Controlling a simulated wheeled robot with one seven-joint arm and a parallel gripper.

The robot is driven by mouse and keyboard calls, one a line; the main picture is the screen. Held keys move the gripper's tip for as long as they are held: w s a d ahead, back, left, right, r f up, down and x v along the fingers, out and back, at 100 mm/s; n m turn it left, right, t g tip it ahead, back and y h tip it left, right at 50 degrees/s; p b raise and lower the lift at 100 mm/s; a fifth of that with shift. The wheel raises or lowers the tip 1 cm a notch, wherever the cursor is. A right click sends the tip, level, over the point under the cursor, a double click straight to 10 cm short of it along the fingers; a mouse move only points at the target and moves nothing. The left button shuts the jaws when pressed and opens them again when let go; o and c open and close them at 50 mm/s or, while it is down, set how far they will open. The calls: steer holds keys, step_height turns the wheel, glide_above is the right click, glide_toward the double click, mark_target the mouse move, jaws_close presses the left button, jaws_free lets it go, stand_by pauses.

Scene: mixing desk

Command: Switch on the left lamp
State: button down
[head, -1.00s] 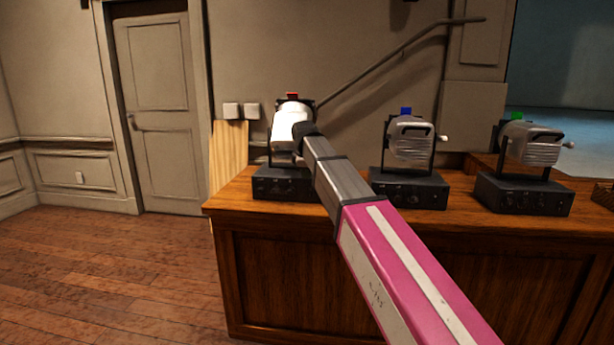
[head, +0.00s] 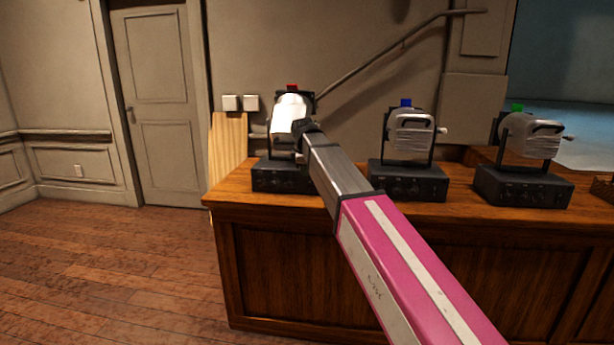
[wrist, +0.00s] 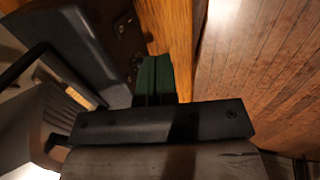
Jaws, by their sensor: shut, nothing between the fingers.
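The left lamp (head: 291,111) stands at the left end of the wooden desk, with a red block on top. Its housing looks bright white; I cannot tell whether it is lit or catching light. Its black base (head: 275,177) sits on the desk, partly behind my arm. My gripper (head: 302,141) is in front of this lamp in the head view, its fingertips not clear there. In the wrist view, the green fingers (wrist: 155,79) are shut together and empty. They are beside the dark base (wrist: 88,48) with its small knobs; contact cannot be told. The lamp's housing (wrist: 38,122) shows lower left.
A lamp with a blue block (head: 411,130) and one with a green block (head: 532,136) stand further right on the desk (head: 228,193). The floor at left is clear.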

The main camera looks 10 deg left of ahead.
mark_target(310, 185)
steer(key=x, duration=0.9)
steer(key=shift+w, duration=1.25)
steer(key=shift+w+f, duration=0.15)
steer(key=shift+w, duration=0.55)
steer(key=shift+w+f, duration=0.15)
steer(key=shift+w, duration=0.15)
